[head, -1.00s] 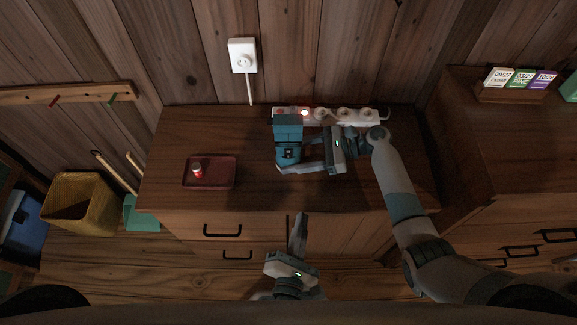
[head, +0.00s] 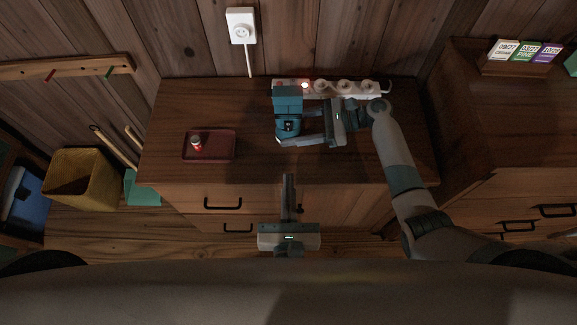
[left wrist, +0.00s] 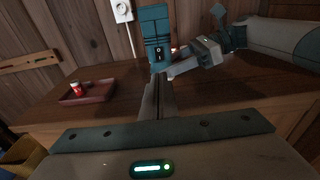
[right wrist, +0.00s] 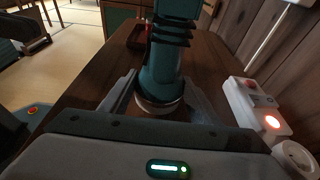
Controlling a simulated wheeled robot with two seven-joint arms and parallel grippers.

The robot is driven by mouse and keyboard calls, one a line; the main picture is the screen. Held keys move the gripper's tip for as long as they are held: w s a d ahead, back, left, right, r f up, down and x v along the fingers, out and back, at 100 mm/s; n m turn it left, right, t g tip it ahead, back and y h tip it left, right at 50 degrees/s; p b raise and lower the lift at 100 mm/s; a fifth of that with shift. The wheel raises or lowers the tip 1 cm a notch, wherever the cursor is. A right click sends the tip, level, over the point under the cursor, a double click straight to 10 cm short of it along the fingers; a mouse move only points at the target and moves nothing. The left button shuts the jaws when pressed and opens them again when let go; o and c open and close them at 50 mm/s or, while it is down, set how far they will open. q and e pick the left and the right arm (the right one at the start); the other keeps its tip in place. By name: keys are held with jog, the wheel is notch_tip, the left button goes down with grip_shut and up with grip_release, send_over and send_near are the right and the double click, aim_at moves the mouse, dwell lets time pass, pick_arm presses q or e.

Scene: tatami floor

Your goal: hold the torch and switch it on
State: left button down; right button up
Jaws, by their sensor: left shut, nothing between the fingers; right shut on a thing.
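The teal torch (head: 287,104) stands upright over the dresser top, its wide square head up. My right gripper (head: 292,140) is shut on its lower body from the right. In the right wrist view the torch (right wrist: 168,62) rises between the fingers, its pale base low near the wood; I cannot tell whether it touches. In the left wrist view the torch (left wrist: 155,35) shows a small dark switch plate (left wrist: 158,51) facing me. My left gripper (head: 288,177) is shut and empty at the dresser's front edge, pointing at the torch, apart from it. I see no beam.
A white power strip (head: 345,88) with a red light lies behind the torch on the dresser (head: 250,165). A dark red tray (head: 225,144) with a small red-and-white item (head: 197,143) is at left. A wall socket (head: 241,25) is above. Bare wood lies between tray and torch.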

aim_at(286, 129)
pick_arm(q)
jog(key=w, duration=0.4)
jog(key=w+f, duration=0.1)
jog(key=w, duration=0.8)
jog(key=shift+w+f, duration=0.15)
jog(key=shift+f, duration=0.15)
jog(key=shift+a, duration=0.1)
jog(key=shift+w+a+f+t, duration=0.15)
jog(key=shift+w+t, duration=0.2)
jog(key=shift+t, duration=0.25)
jog(key=shift+s, duration=0.1)
jog(key=s+f, duration=0.1)
jog(key=s, duration=1.3)
jog(key=shift+f, duration=0.3)
